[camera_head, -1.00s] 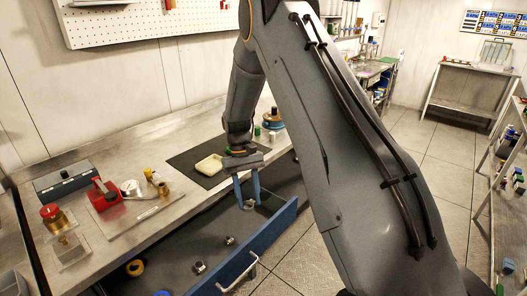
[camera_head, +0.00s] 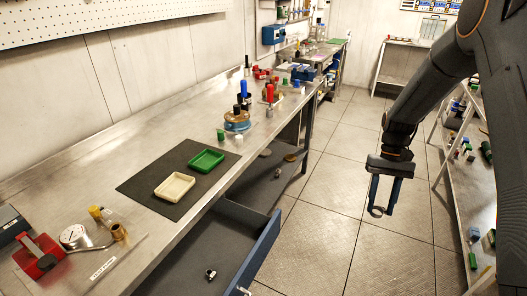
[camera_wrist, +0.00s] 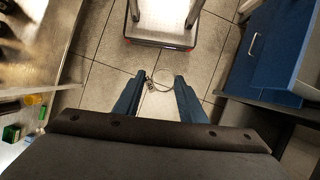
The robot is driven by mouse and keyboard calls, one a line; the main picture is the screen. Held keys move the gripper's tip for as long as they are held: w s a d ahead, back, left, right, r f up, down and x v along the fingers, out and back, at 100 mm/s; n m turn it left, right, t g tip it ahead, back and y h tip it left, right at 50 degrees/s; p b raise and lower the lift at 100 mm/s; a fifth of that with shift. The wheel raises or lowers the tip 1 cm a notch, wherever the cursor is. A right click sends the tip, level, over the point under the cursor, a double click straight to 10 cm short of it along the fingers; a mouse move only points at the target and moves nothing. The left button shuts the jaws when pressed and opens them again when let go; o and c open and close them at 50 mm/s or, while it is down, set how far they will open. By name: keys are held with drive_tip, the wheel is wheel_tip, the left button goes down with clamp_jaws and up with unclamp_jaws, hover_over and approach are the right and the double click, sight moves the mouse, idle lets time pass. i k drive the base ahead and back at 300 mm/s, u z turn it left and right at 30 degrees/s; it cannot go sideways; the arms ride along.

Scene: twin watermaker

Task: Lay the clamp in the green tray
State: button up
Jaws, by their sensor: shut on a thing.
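My gripper (camera_head: 382,207) hangs over the open floor, right of the workbench and well apart from the trays. Its blue fingers point down and are shut on the clamp (camera_head: 376,211), a thin metal ring. The clamp also shows in the wrist view (camera_wrist: 161,81) between the fingertips. The green tray (camera_head: 206,161) lies on a dark mat (camera_head: 148,187) on the bench and looks empty. A cream tray (camera_head: 174,186) lies beside it, nearer to me.
An open blue drawer (camera_head: 262,250) juts out below the bench, with a small metal piece (camera_head: 211,274) inside. Bottles and a brown-and-blue round fixture (camera_head: 237,122) stand beyond the mat. A shelf rack (camera_head: 462,190) stands at the right. The floor between is clear.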

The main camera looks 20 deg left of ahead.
sight(208, 162)
drive_tip(key=z, duration=0.95)
drive_tip(key=i, duration=1.15)
drive_tip(key=u, duration=2.95)
